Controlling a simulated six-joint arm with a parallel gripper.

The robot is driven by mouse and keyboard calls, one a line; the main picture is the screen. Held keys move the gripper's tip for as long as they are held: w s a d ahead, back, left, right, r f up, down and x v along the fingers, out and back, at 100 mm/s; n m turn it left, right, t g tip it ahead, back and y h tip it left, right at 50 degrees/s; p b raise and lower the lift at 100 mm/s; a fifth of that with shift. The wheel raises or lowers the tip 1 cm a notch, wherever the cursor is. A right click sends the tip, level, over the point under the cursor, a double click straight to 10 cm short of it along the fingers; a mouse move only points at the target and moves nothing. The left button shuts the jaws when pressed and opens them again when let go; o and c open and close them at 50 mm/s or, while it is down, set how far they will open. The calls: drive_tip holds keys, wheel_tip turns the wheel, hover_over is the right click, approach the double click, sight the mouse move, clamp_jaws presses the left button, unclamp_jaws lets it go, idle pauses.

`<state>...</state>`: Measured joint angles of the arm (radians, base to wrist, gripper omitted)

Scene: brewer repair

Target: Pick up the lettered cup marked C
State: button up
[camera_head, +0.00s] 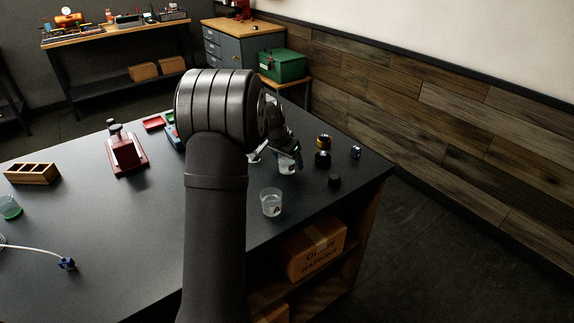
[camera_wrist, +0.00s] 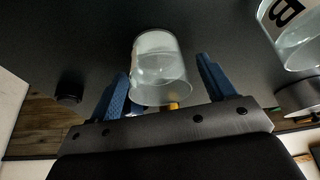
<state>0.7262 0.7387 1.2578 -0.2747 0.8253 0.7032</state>
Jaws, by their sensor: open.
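A clear cup (camera_wrist: 160,68) stands between the two blue fingers of my gripper (camera_wrist: 163,70) in the wrist view. No letter can be read on this cup. A second clear cup (camera_wrist: 298,42), marked B, is at the upper right of the wrist view. In the head view, my gripper (camera_head: 285,155) is low over the table at a clear cup (camera_head: 287,168), partly hidden by it. Another clear cup (camera_head: 271,203) with a small dark letter stands nearer the front edge.
A dark canister with a yellow band (camera_head: 323,150), a black knob-like piece (camera_head: 334,180) and a small blue part (camera_head: 356,152) lie right of the gripper. A red-brown stand (camera_head: 127,155) and a wooden box (camera_head: 32,173) are at left.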

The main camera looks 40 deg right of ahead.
drive_tip(key=shift+d+f, duration=0.25)
drive_tip(key=shift+f, duration=0.35)
drive_tip(key=c, duration=1.1)
drive_tip(key=shift+w+r, duration=0.1)
drive_tip(key=shift+r, duration=0.15)
drive_tip(key=shift+r, duration=1.1)
drive_tip(key=shift+s+r, duration=0.2)
drive_tip(key=shift+r, duration=0.7)
drive_tip(key=s+d+r, duration=0.3)
drive_tip(key=s+r, duration=0.3)
drive_tip(key=s, duration=0.5)
drive_tip(key=shift+r, duration=0.3)
